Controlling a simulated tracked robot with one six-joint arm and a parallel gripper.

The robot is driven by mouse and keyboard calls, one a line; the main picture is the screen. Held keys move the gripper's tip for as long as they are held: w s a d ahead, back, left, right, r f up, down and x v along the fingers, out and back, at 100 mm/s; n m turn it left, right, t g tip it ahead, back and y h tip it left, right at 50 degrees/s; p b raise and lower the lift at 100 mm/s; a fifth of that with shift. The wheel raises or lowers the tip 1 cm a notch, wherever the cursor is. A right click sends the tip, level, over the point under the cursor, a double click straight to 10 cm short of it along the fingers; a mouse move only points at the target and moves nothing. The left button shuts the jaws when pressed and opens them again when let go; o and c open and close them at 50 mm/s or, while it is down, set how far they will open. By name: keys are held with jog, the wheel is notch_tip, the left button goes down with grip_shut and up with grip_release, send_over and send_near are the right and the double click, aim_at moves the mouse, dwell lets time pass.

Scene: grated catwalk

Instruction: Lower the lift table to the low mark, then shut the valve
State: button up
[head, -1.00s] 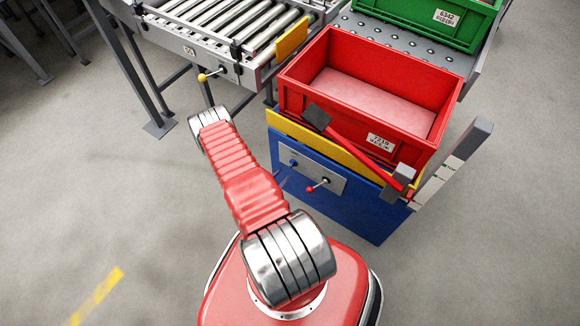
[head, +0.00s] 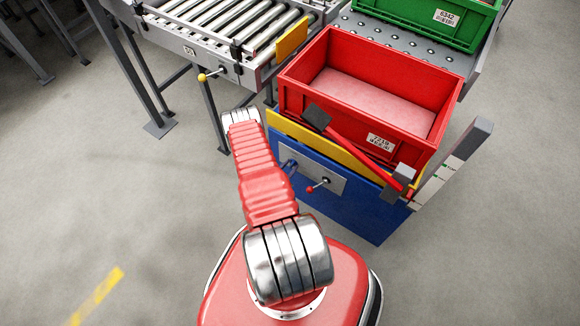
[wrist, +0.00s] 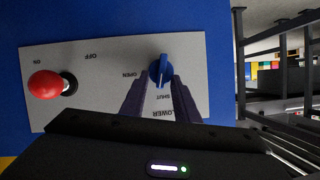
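The lift table (head: 345,205) is a blue base with a yellow upper edge. A scale post (head: 450,165) with white and green marks stands at its right; I cannot read the level. On its grey panel (head: 325,180) is a red-knobbed lever (head: 310,189), also in the wrist view (wrist: 46,85) near the word ON. The blue valve knob (wrist: 161,70) has its ridge upright in the wrist view, lower end toward SHUT. My gripper (wrist: 160,88) is open, its two dark fingers apart just below the knob; contact is unclear. The head view hides the gripper.
A red crate (head: 293,95) sits on the lift table. A red bar with grey end blocks (head: 360,150) crosses its front. A roller conveyor (head: 165,27) with a yellow-knobbed lever (head: 202,78) stands left, and a green crate (head: 400,18) stands behind.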

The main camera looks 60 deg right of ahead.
grip_shut()
dwell(0.4)
jog(key=shift+w+n+g, duration=0.2)
jog(key=shift+n+g, duration=0.5)
jog(key=shift+n, duration=0.1)
grip_release()
jog(key=shift+w, duration=0.1)
